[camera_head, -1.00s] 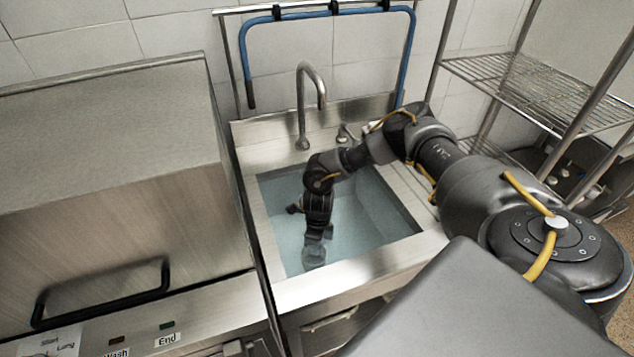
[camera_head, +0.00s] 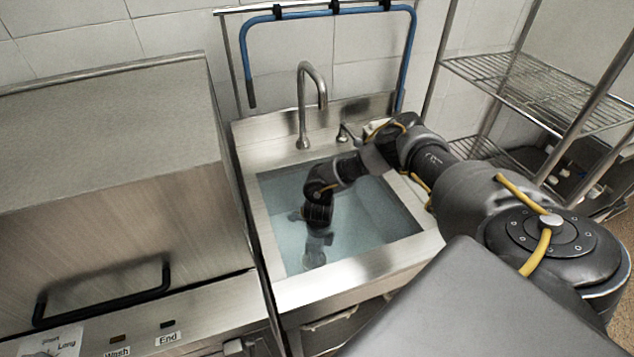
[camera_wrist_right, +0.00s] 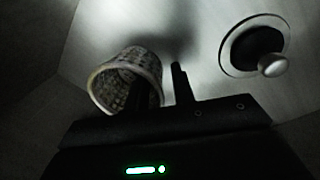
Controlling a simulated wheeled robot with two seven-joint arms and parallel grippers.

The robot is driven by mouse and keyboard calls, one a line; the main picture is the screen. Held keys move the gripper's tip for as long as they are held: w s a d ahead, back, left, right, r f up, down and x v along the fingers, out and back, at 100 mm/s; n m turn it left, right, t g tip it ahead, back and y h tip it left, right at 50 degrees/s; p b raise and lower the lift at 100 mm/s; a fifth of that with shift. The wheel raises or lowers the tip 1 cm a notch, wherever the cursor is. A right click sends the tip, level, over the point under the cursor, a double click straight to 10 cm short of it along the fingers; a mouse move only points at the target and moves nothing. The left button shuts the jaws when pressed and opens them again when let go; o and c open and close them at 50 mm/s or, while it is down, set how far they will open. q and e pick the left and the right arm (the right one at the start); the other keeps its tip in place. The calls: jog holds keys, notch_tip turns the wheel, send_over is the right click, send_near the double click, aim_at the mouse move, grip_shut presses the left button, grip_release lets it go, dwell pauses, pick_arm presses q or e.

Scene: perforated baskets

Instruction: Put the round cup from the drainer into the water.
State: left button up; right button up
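The round cup (camera_wrist_right: 146,66), pale and patterned with small dark holes, shows in the right wrist view. It is tilted, its open rim towards the camera, low in the sink. My right gripper (camera_wrist_right: 164,90) has one dark finger reaching into the cup's mouth and the other outside its right wall, with a narrow gap to that wall. It looks open around the wall. In the head view my right gripper (camera_head: 316,252) is down in the water (camera_head: 360,225) of the sink, and the cup cannot be made out there. My left gripper is not in view.
The steel sink rim (camera_head: 355,270) surrounds the water, with a tap (camera_head: 302,105) behind. A drain with a round knob (camera_wrist_right: 272,65) is beside the cup. A steel machine (camera_head: 110,180) stands left; a wire rack (camera_head: 530,85) stands right.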

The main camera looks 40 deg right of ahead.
jog(key=shift+r, duration=0.25)
notch_tip(320, 180, up, 12)
jog(key=d, duration=0.1)
jog(key=shift+w+f+b, duration=0.15)
jog(key=shift+w+b, duration=0.15)
jog(key=shift+w, duration=0.1)
